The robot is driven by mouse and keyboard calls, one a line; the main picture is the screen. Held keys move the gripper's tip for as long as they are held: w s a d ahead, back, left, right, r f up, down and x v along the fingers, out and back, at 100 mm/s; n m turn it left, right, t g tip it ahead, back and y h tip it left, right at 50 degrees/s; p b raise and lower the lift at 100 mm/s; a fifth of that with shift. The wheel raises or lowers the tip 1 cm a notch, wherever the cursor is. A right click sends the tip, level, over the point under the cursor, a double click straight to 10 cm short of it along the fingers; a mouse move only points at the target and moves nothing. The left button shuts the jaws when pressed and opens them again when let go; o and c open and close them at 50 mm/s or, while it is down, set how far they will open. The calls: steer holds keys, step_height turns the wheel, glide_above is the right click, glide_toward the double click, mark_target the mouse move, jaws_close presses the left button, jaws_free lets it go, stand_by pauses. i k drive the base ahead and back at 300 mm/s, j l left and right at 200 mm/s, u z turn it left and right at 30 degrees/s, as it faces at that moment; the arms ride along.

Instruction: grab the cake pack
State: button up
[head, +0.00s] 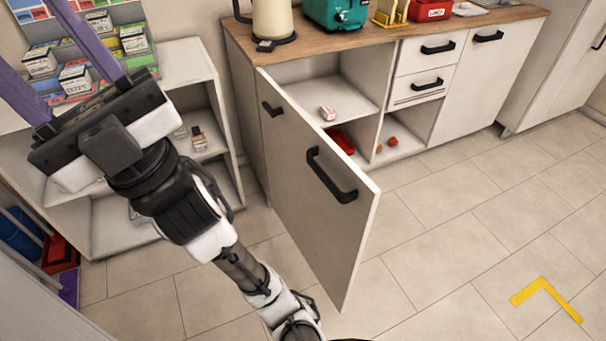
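A small pink-and-white pack (327,113), possibly the cake pack, lies on the upper shelf inside the open cabinet; its label is too small to read. My gripper (28,38) is at the upper left, with two long purple fingers spread wide apart. Their tips run out of the picture, and I see nothing held between the visible parts. The gripper is well left of the pack and apart from it, in front of a display rack (135,67) with several small boxes.
The cabinet door (315,190) stands open toward me, right of my arm. A red item (342,140) and orange-red round items (386,144) sit lower in the cabinet. A kettle (272,20) and teal dispenser (336,12) stand on the counter.

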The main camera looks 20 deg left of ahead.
mark_target(326, 111)
steer(key=i+l+z, duration=0.4)
steer(key=i+z, duration=0.15)
steer(key=i, duration=0.15)
steer(key=i+z, duration=0.3)
steer(key=i+l+u, duration=0.1)
steer(key=i, duration=0.3)
steer(key=i+l+u, duration=0.1)
steer(key=i, duration=0.3)
steer(key=i+l+u, duration=0.1)
steer(key=i, duration=0.25)
steer(key=i+l+u, duration=0.1)
steer(key=u, duration=0.35)
steer(key=i+l+u, duration=0.15)
steer(key=u, duration=0.3)
steer(key=i+l+u, duration=0.2)
steer(key=u, duration=0.25)
steer(key=i+l+u, duration=0.1)
steer(key=l+u, duration=0.15)
steer(key=u, duration=0.2)
steer(key=l+u, duration=0.25)
steer(key=u, duration=0.2)
steer(key=i+l+u, duration=0.35)
steer(key=l+u, duration=0.2)
steer(key=i, duration=0.75)
